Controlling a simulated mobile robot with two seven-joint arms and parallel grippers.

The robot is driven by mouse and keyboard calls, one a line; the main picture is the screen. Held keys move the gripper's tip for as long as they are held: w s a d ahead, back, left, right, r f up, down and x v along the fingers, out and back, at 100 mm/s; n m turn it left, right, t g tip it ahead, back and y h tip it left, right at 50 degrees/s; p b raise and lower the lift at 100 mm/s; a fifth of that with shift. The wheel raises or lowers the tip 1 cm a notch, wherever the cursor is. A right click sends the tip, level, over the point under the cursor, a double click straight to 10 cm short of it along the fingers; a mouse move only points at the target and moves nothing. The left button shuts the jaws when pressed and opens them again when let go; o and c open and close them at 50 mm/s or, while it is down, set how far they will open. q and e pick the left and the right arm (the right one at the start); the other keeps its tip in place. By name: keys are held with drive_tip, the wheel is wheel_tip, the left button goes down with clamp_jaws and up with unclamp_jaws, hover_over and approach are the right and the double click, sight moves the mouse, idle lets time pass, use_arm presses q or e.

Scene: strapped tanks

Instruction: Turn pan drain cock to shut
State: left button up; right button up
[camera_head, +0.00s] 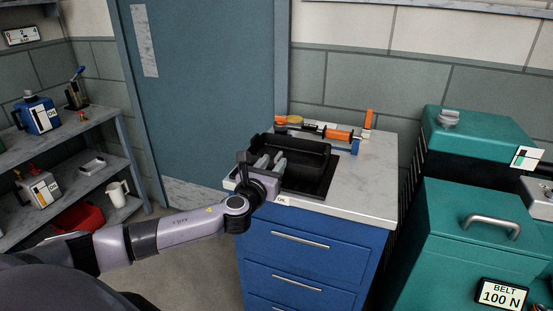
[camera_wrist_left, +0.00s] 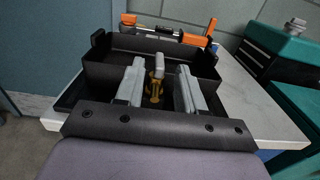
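A black pan (camera_head: 312,160) with raised end handles sits in a dark tray (camera_head: 318,192) on the cabinet's pale top; the pan (camera_wrist_left: 207,67) also shows in the left wrist view. A small brass-yellow drain cock (camera_wrist_left: 155,90) is at the pan's near side. My left gripper (camera_head: 271,163) is at the pan's near left. In the left wrist view its grey fingers (camera_wrist_left: 159,80) are apart, one on each side of the cock, with visible gaps. A grey piece stands just behind the cock. The cock's exact turn is hard to tell. My right gripper is out of view.
The blue drawer cabinet (camera_head: 308,256) carries the pan, with an orange-handled tool (camera_head: 325,131) behind it. Teal machines (camera_head: 457,243) stand at the right. Shelves with containers (camera_head: 100,172) are at the left. The right part of the cabinet top is clear.

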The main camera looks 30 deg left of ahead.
use_arm(q)
drive_tip(key=shift+v, duration=1.3)
drive_tip(key=s+d+f+n+g+h+p, duration=0.1)
drive_tip(key=s+d+f+n+g+h, duration=0.1)
drive_tip(key=s+d+f+n, duration=0.45)
drive_tip(key=s+d+f+n+g+h, duration=0.35)
drive_tip(key=d+f+n, duration=0.3)
drive_tip(key=f, duration=0.35)
drive_tip(key=s+d+f+n, duration=0.2)
drive_tip(key=s+f+n, duration=0.1)
drive_tip(key=s+n, duration=0.5)
drive_tip(key=s+d+f+n+g+p, duration=0.1)
drive_tip(key=s+d+f+n, duration=0.1)
drive_tip(key=s+n, duration=0.7)
drive_tip(key=shift+d+f+n+h, duration=0.25)
drive_tip(key=shift+f+n+h, duration=0.1)
drive_tip(key=shift+f+n, duration=0.2)
drive_tip(key=shift+g, duration=0.25)
